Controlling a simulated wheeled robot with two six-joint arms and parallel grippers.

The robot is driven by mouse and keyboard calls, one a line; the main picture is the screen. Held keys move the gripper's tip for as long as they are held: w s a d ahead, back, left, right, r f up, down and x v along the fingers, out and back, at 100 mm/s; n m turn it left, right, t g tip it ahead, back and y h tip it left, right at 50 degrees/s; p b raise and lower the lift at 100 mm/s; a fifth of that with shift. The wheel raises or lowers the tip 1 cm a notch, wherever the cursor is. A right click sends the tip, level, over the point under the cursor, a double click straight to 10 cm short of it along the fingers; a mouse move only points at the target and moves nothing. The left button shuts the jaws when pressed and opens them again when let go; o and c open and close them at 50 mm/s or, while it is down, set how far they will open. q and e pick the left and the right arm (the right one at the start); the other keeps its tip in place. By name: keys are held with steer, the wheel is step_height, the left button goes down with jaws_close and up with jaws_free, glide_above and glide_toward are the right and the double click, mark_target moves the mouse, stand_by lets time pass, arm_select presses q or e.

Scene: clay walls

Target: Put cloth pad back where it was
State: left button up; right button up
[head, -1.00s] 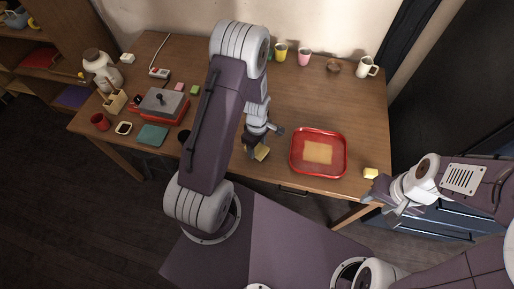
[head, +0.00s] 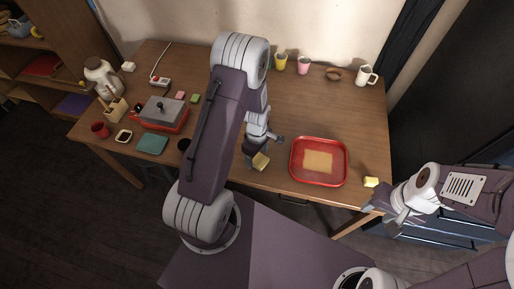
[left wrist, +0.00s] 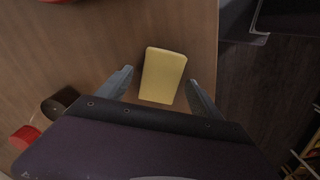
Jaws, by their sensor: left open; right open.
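A pale yellow pad (head: 261,161) lies near the front edge of the wooden table, below my left gripper (head: 264,149). In the left wrist view the yellow pad (left wrist: 163,75) is a flat rounded rectangle between and beyond the two open fingertips (left wrist: 160,84), with a gap on each side. Whether this is the cloth pad I cannot tell. A tan square (head: 318,161) lies inside a red tray (head: 319,184) to the right. A teal flat square (head: 152,144) lies on the table at left. My right gripper (head: 378,207) is open and empty off the table's right front corner.
A small yellow block (head: 371,182) sits at the right front corner. Cups, a bowl (head: 334,74) and white mug (head: 366,76) line the back.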

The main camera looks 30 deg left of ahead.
mark_target(257, 158)
arm_select(q)
step_height(257, 158, up, 11)
steer(key=p, duration=0.1)
steer(key=s+d+r+m, duration=0.2)
steer(key=s+r+m, duration=0.1)
steer(key=m, duration=0.5)
steer(key=s+d+r+m+t, duration=0.1)
steer(key=s+d+r+m, duration=0.1)
steer(key=s+m, duration=0.3)
steer(key=r+m, duration=0.1)
steer(key=m, duration=0.2)
steer(key=shift+s+d+r, duration=0.2)
steer(key=shift+d+r, duration=0.05)
steer(key=shift+d, duration=0.15)
steer(key=shift+s, duration=0.1)
